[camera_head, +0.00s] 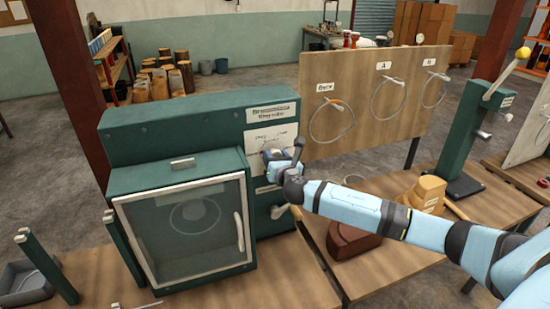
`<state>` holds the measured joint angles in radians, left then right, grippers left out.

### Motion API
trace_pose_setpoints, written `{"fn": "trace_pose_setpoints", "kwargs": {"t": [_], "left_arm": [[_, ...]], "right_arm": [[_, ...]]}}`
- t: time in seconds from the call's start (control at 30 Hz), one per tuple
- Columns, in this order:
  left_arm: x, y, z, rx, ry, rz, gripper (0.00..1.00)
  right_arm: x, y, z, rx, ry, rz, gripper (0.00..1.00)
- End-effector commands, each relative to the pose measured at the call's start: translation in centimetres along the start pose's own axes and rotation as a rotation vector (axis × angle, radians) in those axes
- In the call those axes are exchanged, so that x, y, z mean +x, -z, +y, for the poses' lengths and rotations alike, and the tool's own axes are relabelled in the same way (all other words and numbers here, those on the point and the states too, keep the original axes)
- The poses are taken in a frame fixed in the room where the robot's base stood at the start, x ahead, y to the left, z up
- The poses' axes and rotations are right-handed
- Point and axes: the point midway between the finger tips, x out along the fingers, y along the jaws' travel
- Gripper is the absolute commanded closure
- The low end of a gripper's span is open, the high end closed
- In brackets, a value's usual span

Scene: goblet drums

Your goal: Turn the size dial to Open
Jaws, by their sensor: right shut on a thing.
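The size dial (274,154) sits on the white panel at the right of the green machine (190,120). It is mostly hidden behind my right gripper, and its setting cannot be read. My right gripper (281,158) reaches in from the right and is shut on the dial. A white label plate (270,113) is above it, with print too small to read surely. My left gripper is not in view.
The machine's glass door (190,228) is shut, with a white handle at its right. A lever (279,211) sticks out below my gripper. A brown block (352,240) and a tan wooden piece (428,191) lie on the right bench. A board with hanging rings (385,125) stands behind.

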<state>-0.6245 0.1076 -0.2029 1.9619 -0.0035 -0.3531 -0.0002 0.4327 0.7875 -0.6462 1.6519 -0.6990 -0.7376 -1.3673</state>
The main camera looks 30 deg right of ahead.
Motion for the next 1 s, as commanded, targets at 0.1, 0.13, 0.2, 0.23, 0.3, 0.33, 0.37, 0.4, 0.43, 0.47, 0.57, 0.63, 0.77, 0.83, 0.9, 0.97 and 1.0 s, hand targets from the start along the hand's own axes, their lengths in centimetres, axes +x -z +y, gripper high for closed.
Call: {"fn": "trace_pose_setpoints", "kwargs": {"t": [0.1, 0.13, 0.2, 0.23, 0.3, 0.33, 0.37, 0.4, 0.43, 0.47, 0.57, 0.63, 0.77, 0.83, 0.9, 0.97, 1.0], "left_arm": [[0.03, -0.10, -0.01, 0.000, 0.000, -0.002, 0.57], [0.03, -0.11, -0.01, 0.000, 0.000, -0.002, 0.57], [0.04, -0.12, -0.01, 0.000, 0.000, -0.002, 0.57], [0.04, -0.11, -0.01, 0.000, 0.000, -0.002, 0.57], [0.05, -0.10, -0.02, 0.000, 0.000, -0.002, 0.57], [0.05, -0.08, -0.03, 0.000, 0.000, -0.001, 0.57], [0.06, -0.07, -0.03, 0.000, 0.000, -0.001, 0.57], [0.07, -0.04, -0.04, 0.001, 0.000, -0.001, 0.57], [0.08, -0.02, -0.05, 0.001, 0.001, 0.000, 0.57], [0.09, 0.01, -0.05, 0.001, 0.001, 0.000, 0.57], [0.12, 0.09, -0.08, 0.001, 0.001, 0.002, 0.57], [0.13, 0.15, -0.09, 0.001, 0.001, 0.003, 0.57], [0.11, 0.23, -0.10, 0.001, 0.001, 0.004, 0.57], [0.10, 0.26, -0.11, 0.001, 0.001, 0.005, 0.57], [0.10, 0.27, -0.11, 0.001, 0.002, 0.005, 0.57], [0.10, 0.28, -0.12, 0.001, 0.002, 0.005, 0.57], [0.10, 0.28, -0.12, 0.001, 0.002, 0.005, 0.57]], "right_arm": [[0.02, -0.02, -0.01, -0.074, -0.001, 0.000, 0.79], [0.02, -0.03, -0.01, -0.090, -0.001, 0.000, 0.79], [0.01, 0.01, -0.03, -0.125, -0.001, 0.000, 0.79], [0.00, 0.03, -0.04, -0.138, -0.001, 0.000, 0.79], [-0.01, 0.03, -0.07, -0.164, 0.000, 0.001, 0.79], [-0.01, 0.03, -0.08, -0.173, 0.000, 0.001, 0.79], [-0.01, 0.03, -0.09, -0.182, 0.000, 0.001, 0.79], [0.00, 0.03, -0.10, -0.192, 0.000, 0.001, 0.79], [0.00, 0.03, -0.10, -0.197, 0.001, 0.001, 0.79], [0.00, 0.03, -0.11, -0.202, 0.001, 0.001, 0.79], [-0.01, 0.03, -0.11, -0.214, 0.001, 0.001, 0.79], [-0.01, 0.04, -0.10, -0.218, 0.000, 0.001, 0.79], [-0.01, 0.05, -0.10, -0.220, 0.000, 0.001, 0.79], [-0.01, 0.05, -0.10, -0.220, 0.000, 0.001, 0.79], [-0.01, 0.04, -0.10, -0.220, 0.000, 0.001, 0.79], [-0.01, 0.05, -0.10, -0.220, 0.000, 0.001, 0.79], [-0.01, 0.05, -0.10, -0.219, 0.000, 0.001, 0.49]]}}
